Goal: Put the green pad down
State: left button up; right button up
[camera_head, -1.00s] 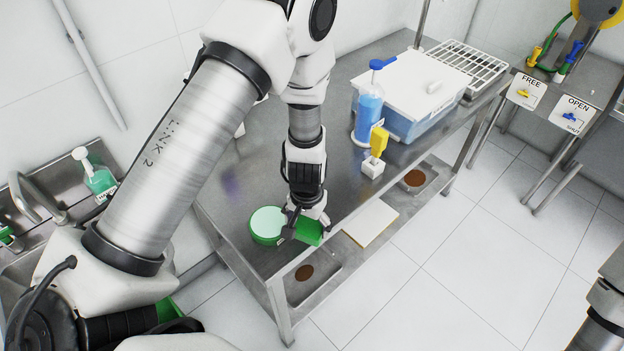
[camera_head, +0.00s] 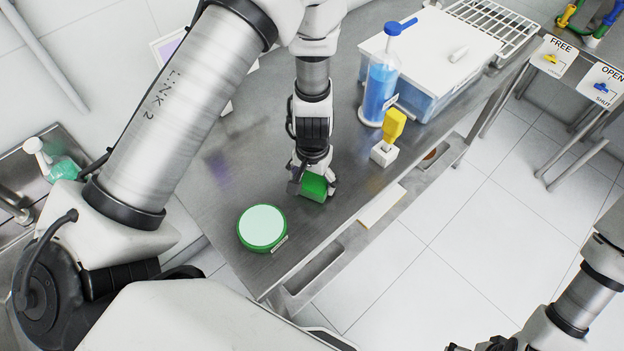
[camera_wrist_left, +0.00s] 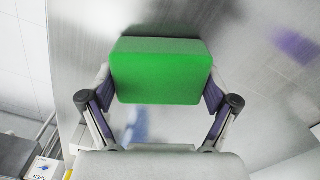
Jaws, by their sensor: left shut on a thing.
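The green pad (camera_head: 314,187) is a small green block. My left gripper (camera_head: 312,183) is shut on it near the front edge of the steel table (camera_head: 215,185). In the left wrist view the pad (camera_wrist_left: 160,72) sits between the two fingers of my left gripper (camera_wrist_left: 158,85), with brushed steel behind it. I cannot tell whether the pad touches the table top. A round green dish (camera_head: 262,228) with a pale top stands on the table to the left and front of the pad. My right gripper (camera_head: 492,345) is only partly in view at the bottom edge.
A blue bottle (camera_head: 380,85), a yellow-handled thing on a white block (camera_head: 390,135) and a lidded tub (camera_head: 440,55) stand to the right of the pad. A lower shelf (camera_head: 325,262) shows below the front edge. Bare table lies left of the gripper.

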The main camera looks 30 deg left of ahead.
aim_at(313, 179)
pick_arm(q)
jog(key=shift+s+d+f+b, duration=0.1)
jog(key=shift+s+f+b, duration=0.05)
jog(key=shift+b, duration=0.15)
jog(key=o, duration=1)
jog(key=shift+r+p, duration=0.45)
jog(key=shift+r, duration=0.05)
notch_tip(313, 179, up, 12)
jog(key=b, duration=0.1)
jog(key=shift+f, duration=0.25)
